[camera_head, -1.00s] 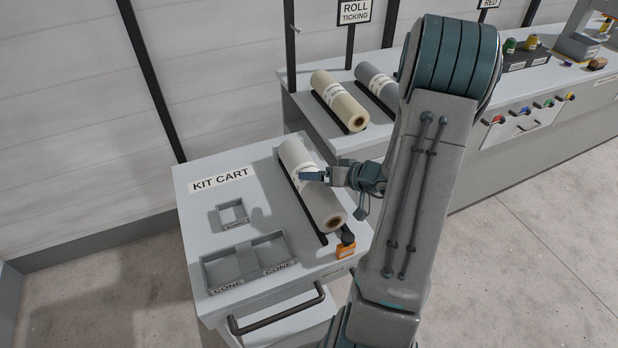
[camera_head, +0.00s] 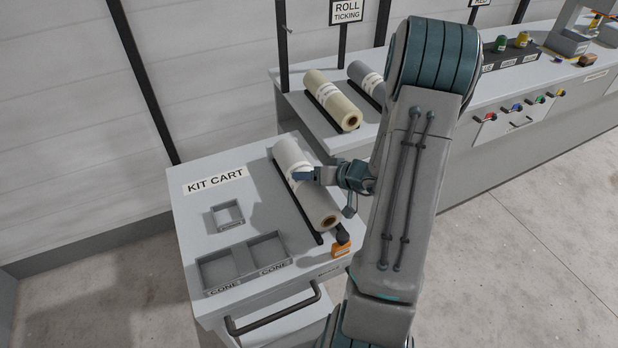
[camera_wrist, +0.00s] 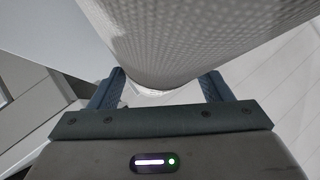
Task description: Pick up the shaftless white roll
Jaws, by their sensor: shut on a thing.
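The white roll (camera_head: 318,206) lies on its black cradle rails on the kit cart, with its brown core end facing the front. No shaft shows in that end. My gripper (camera_head: 299,175) reaches in from the right and is across the middle of the roll. In the wrist view the roll (camera_wrist: 190,35) fills the space between the two blue fingers, and my gripper (camera_wrist: 160,92) is shut on it. I cannot tell whether the roll has left the rails.
The kit cart (camera_head: 195,230) has a small square tray (camera_head: 227,215) and two cone compartments (camera_head: 244,262). An orange-and-black item (camera_head: 342,242) sits by the roll's front end. A cream roll (camera_head: 332,99) and a grey roll (camera_head: 366,82) lie on the bench behind.

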